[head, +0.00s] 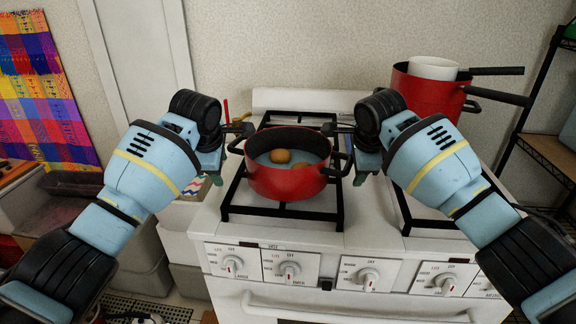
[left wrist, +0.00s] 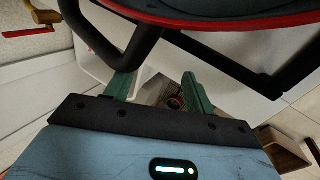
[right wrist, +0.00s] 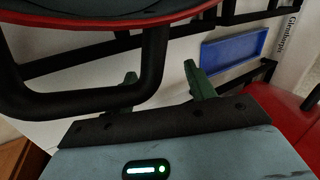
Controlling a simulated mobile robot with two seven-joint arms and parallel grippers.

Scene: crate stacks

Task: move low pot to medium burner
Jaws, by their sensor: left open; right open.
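The low red pot (head: 287,183) sits on the left grate (head: 282,213) of the white stove, with two round brown items (head: 280,156) inside. My left gripper (head: 232,152) is open at the pot's left black handle; this handle (left wrist: 137,48) shows close to one finger in the left wrist view. My right gripper (head: 350,155) is open at the right handle; in the right wrist view that handle (right wrist: 150,72) reaches between the open green fingers (right wrist: 160,73). Neither gripper is closed on a handle. The right grate (head: 420,222) is partly hidden by my right arm.
A taller red pot (head: 425,95) with a white vessel in it stands at the back right of the stove. Knobs (head: 289,270) line the stove front. A black shelf rack (head: 540,110) is at the right. A blue tray (right wrist: 235,50) shows in the right wrist view.

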